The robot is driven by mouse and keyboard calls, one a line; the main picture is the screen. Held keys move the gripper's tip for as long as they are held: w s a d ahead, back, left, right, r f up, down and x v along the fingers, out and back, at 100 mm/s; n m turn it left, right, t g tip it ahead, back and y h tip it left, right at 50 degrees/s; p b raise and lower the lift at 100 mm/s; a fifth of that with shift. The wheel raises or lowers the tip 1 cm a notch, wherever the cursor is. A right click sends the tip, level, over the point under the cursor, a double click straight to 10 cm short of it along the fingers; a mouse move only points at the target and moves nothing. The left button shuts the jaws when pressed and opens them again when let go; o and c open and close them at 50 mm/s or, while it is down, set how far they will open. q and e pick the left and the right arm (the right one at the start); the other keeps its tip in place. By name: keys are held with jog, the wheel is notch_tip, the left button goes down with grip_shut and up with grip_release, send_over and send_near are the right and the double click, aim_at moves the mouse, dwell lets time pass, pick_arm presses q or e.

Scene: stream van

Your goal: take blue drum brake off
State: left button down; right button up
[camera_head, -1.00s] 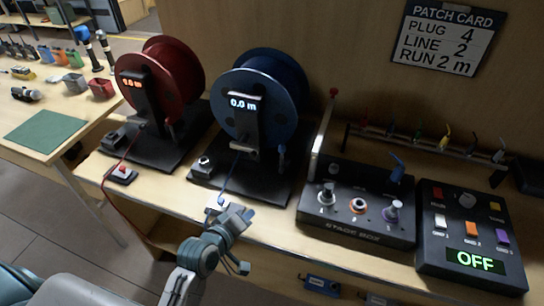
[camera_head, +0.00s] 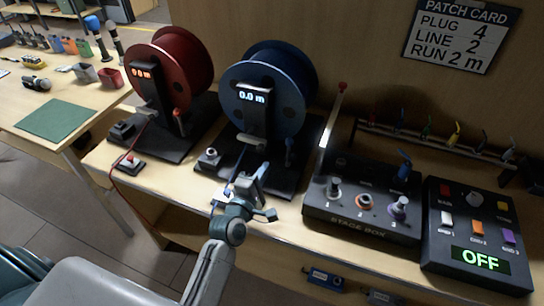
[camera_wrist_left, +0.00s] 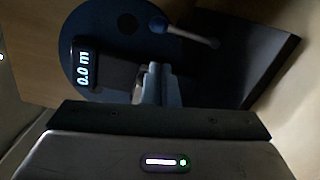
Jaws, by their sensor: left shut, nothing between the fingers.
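The blue drum (camera_head: 290,92) stands upright on a dark base plate, its display (camera_head: 251,94) reading 0.0 m. The drum's dark disc (camera_wrist_left: 122,22) and the display (camera_wrist_left: 83,68) also show in the left wrist view. A small knobbed box (camera_head: 210,157) sits at the base's left front. I cannot tell which part is the brake. My left gripper (camera_head: 250,183) is shut and empty, in front of the drum's stand. In the left wrist view the gripper (camera_wrist_left: 160,78) points at the drum; a blue-knobbed lever (camera_wrist_left: 185,33) is beyond it.
The red drum (camera_head: 180,72) stands to the left. The stage box (camera_head: 362,207) and an OFF-display panel (camera_head: 475,225) are on the right. A tall lever with a red tip (camera_head: 333,115) rises between the blue drum and the stage box.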

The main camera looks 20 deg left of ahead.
aim_at(289, 152)
pick_arm(q)
jog(key=w+p, duration=0.1)
jog(key=w, duration=0.8)
jog(key=shift+w+d, duration=0.25)
jog(key=shift+d, duration=0.15)
jog(key=shift+r, duration=0.1)
jog(key=shift+a, duration=0.1)
